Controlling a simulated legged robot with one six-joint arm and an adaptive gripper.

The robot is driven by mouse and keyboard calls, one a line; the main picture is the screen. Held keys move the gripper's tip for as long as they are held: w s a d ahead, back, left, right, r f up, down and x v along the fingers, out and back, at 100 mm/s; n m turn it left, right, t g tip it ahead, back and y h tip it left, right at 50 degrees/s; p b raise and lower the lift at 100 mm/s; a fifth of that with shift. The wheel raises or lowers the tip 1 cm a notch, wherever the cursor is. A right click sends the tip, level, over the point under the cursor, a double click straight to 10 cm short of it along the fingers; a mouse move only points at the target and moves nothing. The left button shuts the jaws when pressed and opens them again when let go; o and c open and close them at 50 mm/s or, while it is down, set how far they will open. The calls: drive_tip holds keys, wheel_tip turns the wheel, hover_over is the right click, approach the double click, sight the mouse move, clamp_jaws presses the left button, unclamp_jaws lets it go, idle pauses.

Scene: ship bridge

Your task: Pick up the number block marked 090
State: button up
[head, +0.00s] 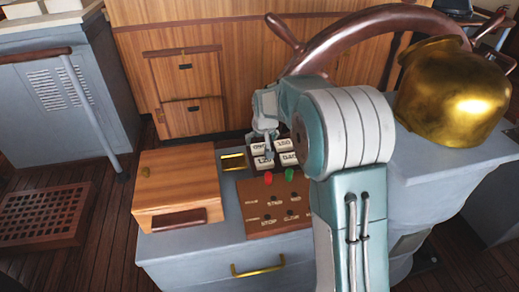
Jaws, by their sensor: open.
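Several white number blocks sit in a dark tray (298,165) on the grey console. The far-left block (257,150) seems to read 090, but its digits are small and partly unclear. The far-right block (286,143) seems to read 150. The near-left block (262,163) and near-right block (290,159) are partly legible. My gripper (267,150) points down over the left blocks, open, with nothing seen between its fingers. Its small fingers overlap the blocks in the picture; I cannot tell whether they touch.
A brown panel (268,220) with a red button (268,178) and a green button (290,174) lies in front of the tray. A wooden box (180,187) stands left. A ship's wheel (335,38) and a brass housing (450,90) stand behind and right.

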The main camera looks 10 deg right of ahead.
sight(260, 146)
drive_tip(key=x, duration=0.4)
drive_tip(key=shift+w+f, duration=0.25)
drive_tip(key=shift+f, duration=0.1)
drive_tip(key=c, duration=0.8)
drive_tip(key=shift+o, duration=0.2)
drive_tip(key=shift+r, duration=0.15)
